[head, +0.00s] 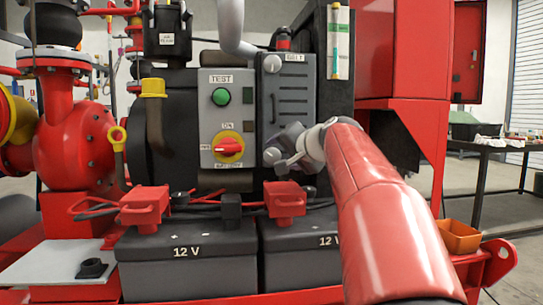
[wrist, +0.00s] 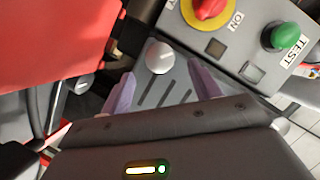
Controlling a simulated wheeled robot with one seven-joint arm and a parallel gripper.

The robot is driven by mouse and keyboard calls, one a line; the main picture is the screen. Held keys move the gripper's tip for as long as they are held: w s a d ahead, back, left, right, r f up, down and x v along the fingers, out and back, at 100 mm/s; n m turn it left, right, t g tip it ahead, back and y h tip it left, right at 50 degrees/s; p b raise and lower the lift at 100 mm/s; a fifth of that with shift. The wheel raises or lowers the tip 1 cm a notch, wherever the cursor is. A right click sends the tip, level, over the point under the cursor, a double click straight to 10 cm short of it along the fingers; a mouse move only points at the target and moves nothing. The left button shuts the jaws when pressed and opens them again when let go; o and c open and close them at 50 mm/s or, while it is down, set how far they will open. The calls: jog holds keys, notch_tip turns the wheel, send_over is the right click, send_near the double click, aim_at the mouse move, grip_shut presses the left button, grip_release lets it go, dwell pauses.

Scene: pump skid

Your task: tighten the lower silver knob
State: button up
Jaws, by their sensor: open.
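The lower silver knob (wrist: 159,57) is round, with a pale line across its face, and sits on the grey slotted panel (wrist: 176,90). In the wrist view it lies between and just beyond the purple fingertips of my gripper (wrist: 160,69). The fingers are spread, with a gap on both sides of the knob. In the head view my gripper (head: 286,150) is at the panel's lower end and partly covers that area. The upper silver knob (head: 272,63) is at the panel's top, clear of my gripper. Whether the fingers reach around the lower knob's sides is unclear.
Left of the panel is a control box with a green TEST button (head: 221,96) and a red rotary switch (head: 229,147) on yellow. Below are two 12 V batteries (head: 187,270) with red terminal clamps (head: 285,199). A red cabinet (head: 398,60) stands at right.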

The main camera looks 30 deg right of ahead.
aim_at(274, 156)
jog(key=x, duration=0.5)
jog(key=shift+w+p, duration=0.1)
jog(key=shift+p, duration=0.3)
jog(key=c, duration=1)
